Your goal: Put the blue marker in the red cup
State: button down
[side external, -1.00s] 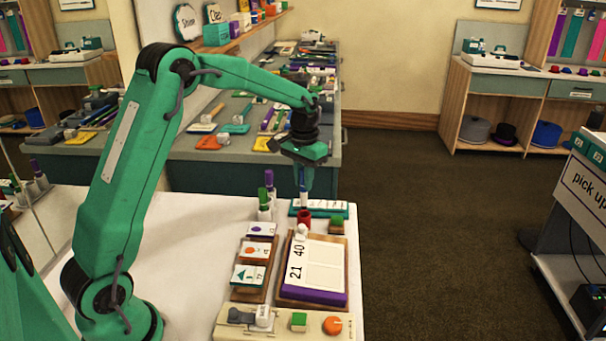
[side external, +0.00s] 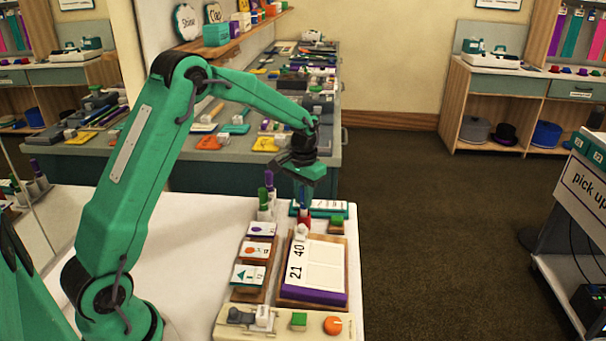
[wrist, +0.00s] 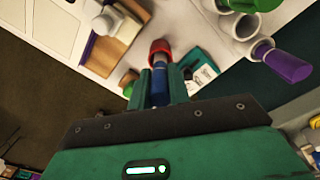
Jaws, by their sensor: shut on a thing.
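My gripper (side external: 302,187) is shut on the blue marker (wrist: 160,82), which points down and away from the jaws in the wrist view. The red cup (wrist: 161,47) is directly at the marker's lower end there. In the side view the red cup (side external: 304,221) stands straight below my gripper, partly hidden behind a small white piece. The marker's lower end meets the cup's mouth in the picture; I cannot tell how deep it is inside.
White holders with green and purple markers (side external: 266,196) stand just left of the cup. A purple-edged board (side external: 318,295) lies in front. A small green block (side external: 337,221) is to the right, and a teal-edged card (side external: 322,208) lies behind.

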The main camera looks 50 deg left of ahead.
dwell(0.3)
jog(key=c, duration=1.2)
grip_release()
jog(key=shift+c, duration=0.2)
jog(key=shift+r, duration=0.15)
notch_tip(320, 180, up, 7)
jog(key=shift+r, duration=0.3)
